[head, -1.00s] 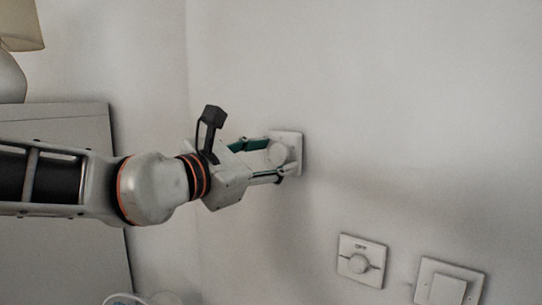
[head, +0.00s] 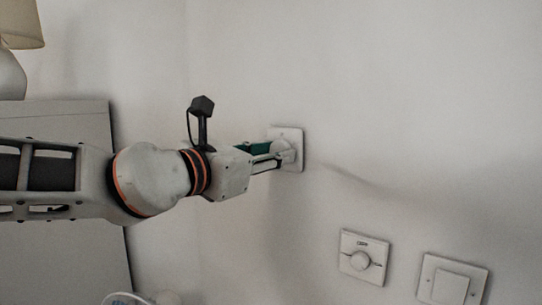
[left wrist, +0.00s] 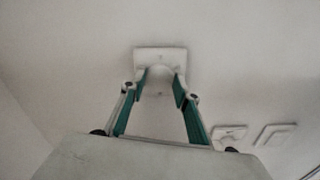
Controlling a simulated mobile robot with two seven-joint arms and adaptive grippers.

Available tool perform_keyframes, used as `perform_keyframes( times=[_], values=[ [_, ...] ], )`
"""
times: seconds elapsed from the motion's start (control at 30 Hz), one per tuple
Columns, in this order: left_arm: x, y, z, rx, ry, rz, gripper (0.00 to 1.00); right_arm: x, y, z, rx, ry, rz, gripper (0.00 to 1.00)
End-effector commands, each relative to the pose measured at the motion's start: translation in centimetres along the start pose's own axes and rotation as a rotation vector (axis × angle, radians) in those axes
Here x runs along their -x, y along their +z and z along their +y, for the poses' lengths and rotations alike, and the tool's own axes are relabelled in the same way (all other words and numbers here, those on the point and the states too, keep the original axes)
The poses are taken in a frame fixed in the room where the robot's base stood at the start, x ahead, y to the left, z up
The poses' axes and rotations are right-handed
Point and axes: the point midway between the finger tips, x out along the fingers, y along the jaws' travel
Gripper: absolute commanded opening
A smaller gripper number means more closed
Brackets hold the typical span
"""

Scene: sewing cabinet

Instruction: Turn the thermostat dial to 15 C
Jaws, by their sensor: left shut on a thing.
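The thermostat is a white square plate (head: 297,137) on the wall, with a round pale dial (head: 284,146) standing out from it. In the left wrist view the plate (left wrist: 160,53) is straight ahead and the dial (left wrist: 160,71) sits between the fingers. My left gripper (head: 280,157) comes in from the left, its green-padded fingers shut on the dial from two sides. The left wrist view shows the fingertips (left wrist: 160,82) on either side of it. The scale and dial mark are too small to read. My right gripper is out of view.
A grey cabinet (head: 75,118) with a lamp (head: 20,25) stands at left. The wall above and right of the thermostat is bare.

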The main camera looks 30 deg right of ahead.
Motion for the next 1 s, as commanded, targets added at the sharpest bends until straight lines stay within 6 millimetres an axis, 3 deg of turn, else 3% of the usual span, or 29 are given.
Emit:
perform_keyframes(
  times=[0.5,1.0],
  values=[
    [0.0,0.3,0.1,0.472,0.001,-0.001,0.09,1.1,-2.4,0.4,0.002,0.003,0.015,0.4],
    [0.0,0.2,0.1,0.713,0.001,-0.002,0.09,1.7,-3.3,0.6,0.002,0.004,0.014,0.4]
  ],
)
